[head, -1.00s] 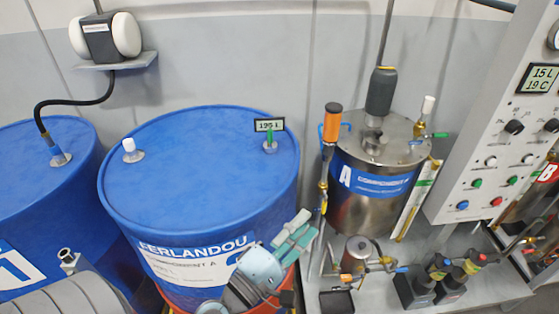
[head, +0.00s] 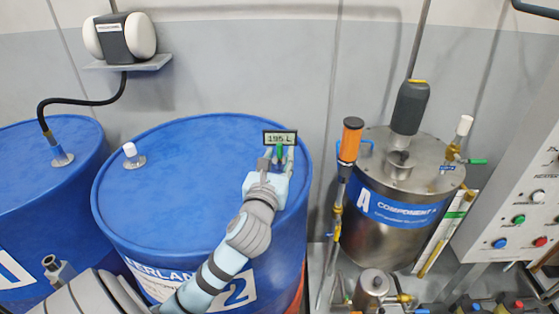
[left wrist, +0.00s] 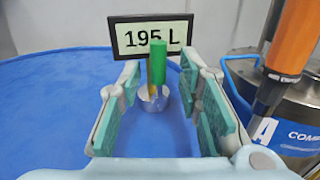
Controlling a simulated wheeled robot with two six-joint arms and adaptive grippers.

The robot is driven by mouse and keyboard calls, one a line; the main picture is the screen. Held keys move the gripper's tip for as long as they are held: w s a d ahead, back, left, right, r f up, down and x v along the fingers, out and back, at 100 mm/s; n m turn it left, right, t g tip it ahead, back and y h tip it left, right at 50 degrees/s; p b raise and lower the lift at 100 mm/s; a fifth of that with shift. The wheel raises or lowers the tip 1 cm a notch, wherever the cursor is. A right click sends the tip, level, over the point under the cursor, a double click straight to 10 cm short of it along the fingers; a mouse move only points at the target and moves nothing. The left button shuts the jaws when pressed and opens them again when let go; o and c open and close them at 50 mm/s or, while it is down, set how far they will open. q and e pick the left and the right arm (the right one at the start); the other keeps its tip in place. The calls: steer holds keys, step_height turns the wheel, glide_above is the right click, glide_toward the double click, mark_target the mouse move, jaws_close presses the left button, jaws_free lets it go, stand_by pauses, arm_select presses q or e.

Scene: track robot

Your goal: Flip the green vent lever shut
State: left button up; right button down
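The green vent lever (left wrist: 158,63) stands upright on a small silver fitting (left wrist: 153,98) on top of the middle blue drum (head: 200,170). In the head view the lever (head: 279,152) shows just below the "195 L" display (head: 280,138). My left gripper (left wrist: 160,100) is open, with its teal-padded fingers apart on either side of the lever's fitting. In the head view the left gripper (head: 277,165) is over the drum's back right part. The lever appears between the fingers, with no contact visible.
A steel tank marked A (head: 400,205) stands right of the drum, with an orange-handled tool (head: 350,140) beside it. A grey control panel (head: 520,205) is at far right. Another blue drum (head: 45,165) is at left. A white-ended device (head: 120,38) sits on a wall shelf.

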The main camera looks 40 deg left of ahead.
arm_select(q)
steer(key=shift+w+a, duration=0.1)
steer(key=shift+w, duration=0.2)
steer(key=shift+s+r, duration=0.2)
steer(key=shift+s, duration=0.05)
steer(key=shift+w, duration=0.15)
jaws_close()
